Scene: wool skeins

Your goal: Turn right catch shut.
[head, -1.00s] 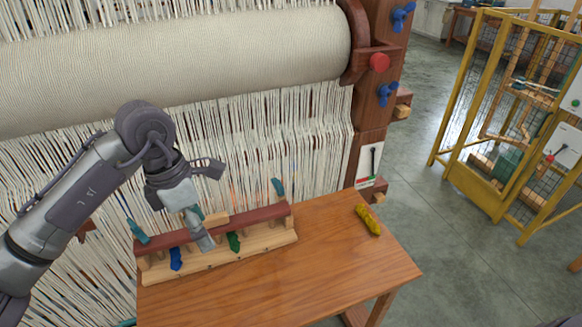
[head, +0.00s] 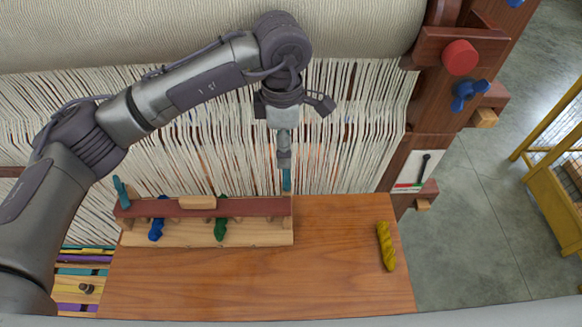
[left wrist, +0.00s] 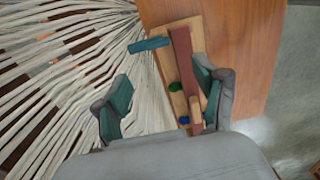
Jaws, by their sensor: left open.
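The right catch (head: 287,181) is a teal lever at the right end of the red-brown bar (head: 245,206) of a wooden skein rack (head: 265,233). In the head view it stands upright; in the left wrist view the catch (left wrist: 150,44) points out sideways from the bar. A second teal catch (head: 121,192) stands at the rack's left end. My left gripper (head: 285,163) is just above the right catch, pointing down, and partly hides it. In the left wrist view the gripper (left wrist: 164,82) is open, with the catch ahead between its fingers, apparently apart from them. My right gripper is not seen.
A blue skein (head: 157,232) and a green skein (head: 221,230) are in the rack. A yellow skein (head: 386,246) lies on the right of the table (head: 330,270). The loom's white warp threads (head: 345,130) hang close behind. The table between rack and yellow skein is clear.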

